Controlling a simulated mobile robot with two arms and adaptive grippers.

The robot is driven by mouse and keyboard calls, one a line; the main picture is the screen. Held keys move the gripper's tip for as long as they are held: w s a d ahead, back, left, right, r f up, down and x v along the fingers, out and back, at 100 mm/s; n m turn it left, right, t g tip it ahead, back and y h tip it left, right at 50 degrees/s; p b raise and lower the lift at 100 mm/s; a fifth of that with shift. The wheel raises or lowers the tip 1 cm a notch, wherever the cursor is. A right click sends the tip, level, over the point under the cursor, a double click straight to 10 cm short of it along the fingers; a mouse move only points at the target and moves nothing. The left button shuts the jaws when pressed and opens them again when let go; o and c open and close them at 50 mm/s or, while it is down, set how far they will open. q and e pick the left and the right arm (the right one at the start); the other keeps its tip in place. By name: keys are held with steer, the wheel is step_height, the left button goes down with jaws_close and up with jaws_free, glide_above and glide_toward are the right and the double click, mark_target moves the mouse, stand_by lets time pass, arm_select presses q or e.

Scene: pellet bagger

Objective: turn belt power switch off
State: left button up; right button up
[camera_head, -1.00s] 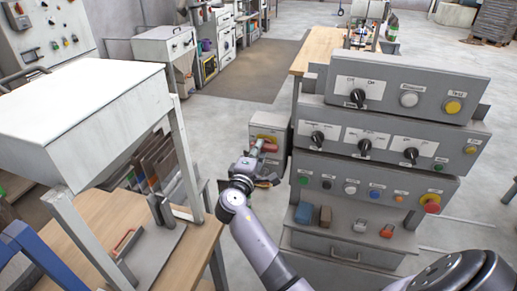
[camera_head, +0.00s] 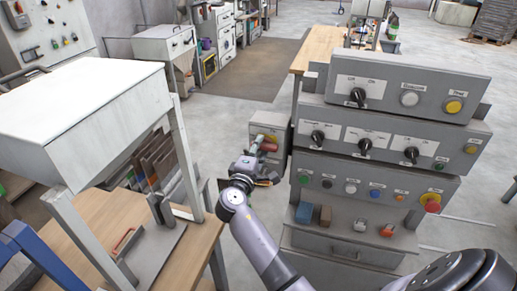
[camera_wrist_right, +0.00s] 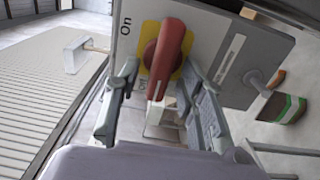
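The belt power switch is a red handle (camera_wrist_right: 168,55) on a yellow plate (camera_wrist_right: 148,34), on the face of a grey box. In the wrist view the handle runs nearly top to bottom, slightly tilted. An "On" label is at upper left; another label beside the handle's lower end is partly hidden. In the head view the grey box (camera_head: 281,126) stands left of the control console. My right gripper (camera_wrist_right: 160,95) is open, one finger each side of the handle's lower end, with gaps showing; contact is not visible. It also shows in the head view (camera_head: 256,156). My left gripper is out of view.
The grey console (camera_head: 385,105) with several knobs and buttons stands right of my right arm. A white hopper (camera_head: 75,105) and a wooden table (camera_head: 190,265) are at left. Open floor (camera_head: 215,120) lies behind the switch box.

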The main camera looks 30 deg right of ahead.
steer(key=v, duration=1.2)
